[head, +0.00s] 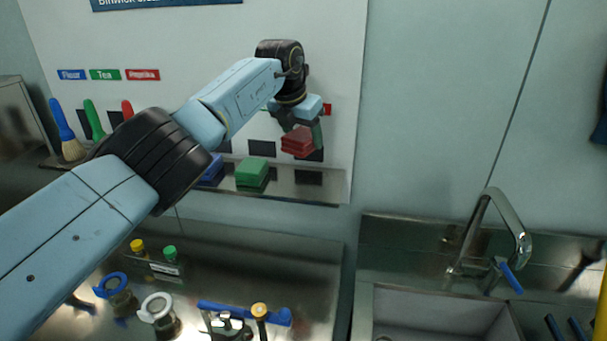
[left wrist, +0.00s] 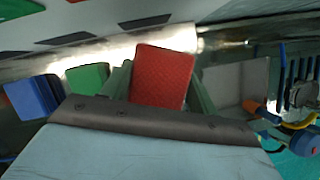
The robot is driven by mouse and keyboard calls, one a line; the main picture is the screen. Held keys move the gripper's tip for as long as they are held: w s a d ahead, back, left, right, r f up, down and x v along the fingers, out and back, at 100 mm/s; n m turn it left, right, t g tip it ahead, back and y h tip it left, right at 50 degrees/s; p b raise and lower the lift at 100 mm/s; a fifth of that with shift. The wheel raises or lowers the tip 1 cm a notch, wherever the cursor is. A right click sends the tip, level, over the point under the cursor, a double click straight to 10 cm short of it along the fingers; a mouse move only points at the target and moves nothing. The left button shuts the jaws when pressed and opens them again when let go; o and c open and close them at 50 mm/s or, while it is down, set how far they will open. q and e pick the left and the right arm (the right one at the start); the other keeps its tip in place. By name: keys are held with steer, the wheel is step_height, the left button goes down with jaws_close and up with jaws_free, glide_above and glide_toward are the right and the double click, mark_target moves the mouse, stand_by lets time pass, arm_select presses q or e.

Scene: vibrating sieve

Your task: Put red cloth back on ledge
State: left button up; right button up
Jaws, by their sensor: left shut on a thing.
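The red cloth (head: 297,141) is a folded stack held in my left gripper (head: 302,126), above the right part of the ledge. In the left wrist view the red cloth (left wrist: 163,76) sits between the two fingers. The metal ledge (head: 322,190) runs along the wall below it. A gap shows between the cloth and the ledge in the head view. A dark rectangle (head: 308,178) lies on the ledge just below the cloth. My right gripper is not in view.
A green cloth stack (head: 251,172) sits on the ledge left of the red one, with a blue stack (head: 212,170) beyond it, partly hidden by my arm. Brushes (head: 66,137) hang at the far left. A steel bench with sieve parts and a sink (head: 440,305) lie below.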

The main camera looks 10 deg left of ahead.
mark_target(291, 140)
arm_select(q)
step_height(291, 140, down, 5)
steer(key=shift+r, duration=0.1)
steer(key=shift+f+p, duration=0.65)
steer(key=shift+f, duration=1.8)
steer(key=o, duration=0.9)
steer(key=shift+o, duration=0.2)
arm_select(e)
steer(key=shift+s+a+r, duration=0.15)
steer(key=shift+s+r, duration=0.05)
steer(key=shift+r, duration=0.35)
arm_select(q)
steer(key=shift+r, duration=0.25)
steer(key=b+v, duration=0.1)
steer(key=v, duration=1.1)
steer(key=shift+f, duration=0.1)
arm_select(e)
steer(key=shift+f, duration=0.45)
arm_select(q)
steer(key=shift+s+f, duration=0.1)
